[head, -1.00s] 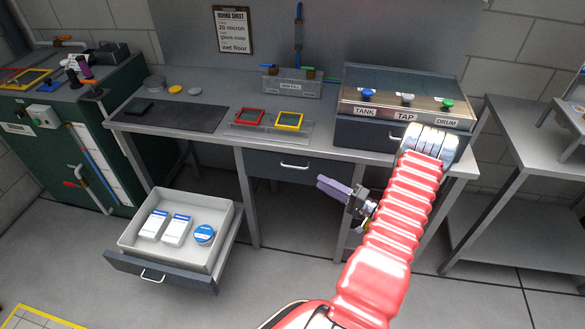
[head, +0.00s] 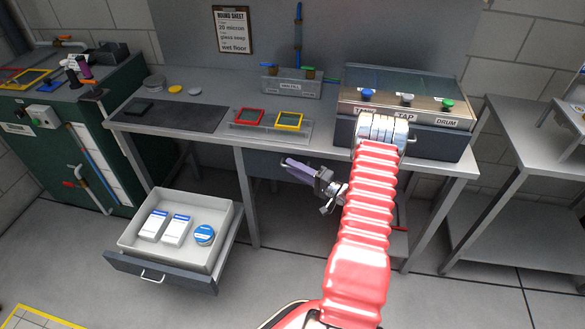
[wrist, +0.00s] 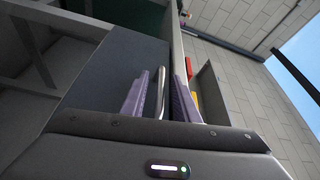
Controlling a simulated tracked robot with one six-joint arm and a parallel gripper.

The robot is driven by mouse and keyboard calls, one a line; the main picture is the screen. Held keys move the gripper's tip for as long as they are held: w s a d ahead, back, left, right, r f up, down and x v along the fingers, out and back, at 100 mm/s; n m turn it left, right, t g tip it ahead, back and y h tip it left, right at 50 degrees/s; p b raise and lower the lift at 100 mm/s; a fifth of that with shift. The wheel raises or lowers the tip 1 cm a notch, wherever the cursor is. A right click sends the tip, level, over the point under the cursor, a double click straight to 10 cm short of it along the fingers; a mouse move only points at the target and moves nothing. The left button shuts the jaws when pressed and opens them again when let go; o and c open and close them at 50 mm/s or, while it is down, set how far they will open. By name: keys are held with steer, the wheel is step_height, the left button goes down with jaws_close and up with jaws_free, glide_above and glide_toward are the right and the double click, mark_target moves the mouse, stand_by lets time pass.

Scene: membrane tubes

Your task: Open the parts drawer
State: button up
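A closed dark blue-grey drawer (head: 262,170) sits under the middle of the bench; its front also shows in the wrist view (wrist: 100,72). Its silver bar handle (wrist: 160,90) lies between my two purple fingers in the wrist view. In the head view my gripper (head: 289,163) is at this drawer front and hides the handle. My gripper is open, with a finger on each side of the handle. I cannot tell whether either finger touches it. No label marks which drawer is the parts drawer.
An open drawer (head: 170,271) at lower left holds white-blue boxes (head: 165,228) and a round blue tin (head: 204,234). The bench (head: 215,127) overhangs my gripper. A tap unit (head: 405,100) stands on its right end. The floor in front is clear.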

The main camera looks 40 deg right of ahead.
steer(key=shift+w+a, duration=0.1)
steer(key=shift+w, duration=0.3)
jaws_close()
stand_by(0.4)
